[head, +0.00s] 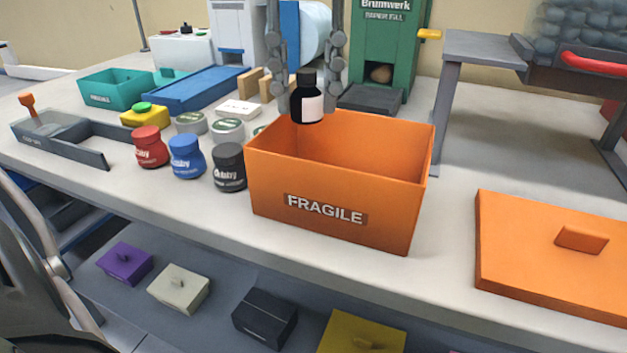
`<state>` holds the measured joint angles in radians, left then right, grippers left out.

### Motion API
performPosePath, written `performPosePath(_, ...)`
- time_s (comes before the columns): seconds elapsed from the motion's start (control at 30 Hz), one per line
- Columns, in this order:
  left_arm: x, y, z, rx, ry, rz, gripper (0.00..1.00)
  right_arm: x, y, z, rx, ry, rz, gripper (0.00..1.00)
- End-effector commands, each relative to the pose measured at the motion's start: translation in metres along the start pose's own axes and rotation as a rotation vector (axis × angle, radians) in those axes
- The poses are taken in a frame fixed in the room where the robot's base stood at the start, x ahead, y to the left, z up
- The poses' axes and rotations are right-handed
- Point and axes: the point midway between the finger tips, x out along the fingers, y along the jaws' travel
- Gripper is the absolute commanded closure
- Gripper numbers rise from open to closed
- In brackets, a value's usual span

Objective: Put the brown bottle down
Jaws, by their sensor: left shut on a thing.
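The bottle (307,104) is very dark, almost black, with a dark cap and a white label. It is upright between the fingers of my left gripper (306,98), which comes down from the top middle of the head view and is shut on it. The bottle's base shows against the inner back wall of the open orange box (325,210) marked FRAGILE, at the rear left of its opening. I cannot tell how high the bottle is above the box floor, which is hidden by the front wall. My right gripper is not in view.
Red (150,147), blue (187,155) and black (229,167) jars stand left of the box, with grey tins (228,130) behind. An orange lid (555,255) lies at right. A green machine (388,50) stands behind. The table is clear between box and lid.

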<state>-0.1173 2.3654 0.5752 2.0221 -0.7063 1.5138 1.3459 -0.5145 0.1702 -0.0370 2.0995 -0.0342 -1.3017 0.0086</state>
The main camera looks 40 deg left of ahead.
Motion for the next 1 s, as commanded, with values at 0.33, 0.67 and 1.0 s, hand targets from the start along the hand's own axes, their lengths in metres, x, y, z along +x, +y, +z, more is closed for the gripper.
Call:
performPosePath(0.33, 0.055, 0.000, 0.000, -0.002, 0.002, 0.001, 1.00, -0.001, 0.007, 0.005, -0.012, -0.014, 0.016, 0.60)
performPosePath(0.67, 0.091, 0.001, -0.001, -0.001, 0.003, 0.001, 1.00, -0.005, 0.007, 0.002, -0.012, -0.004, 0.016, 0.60)
performPosePath(1.0, 0.095, 0.000, 0.000, -0.002, 0.000, -0.001, 1.00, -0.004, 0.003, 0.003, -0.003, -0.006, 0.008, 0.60)
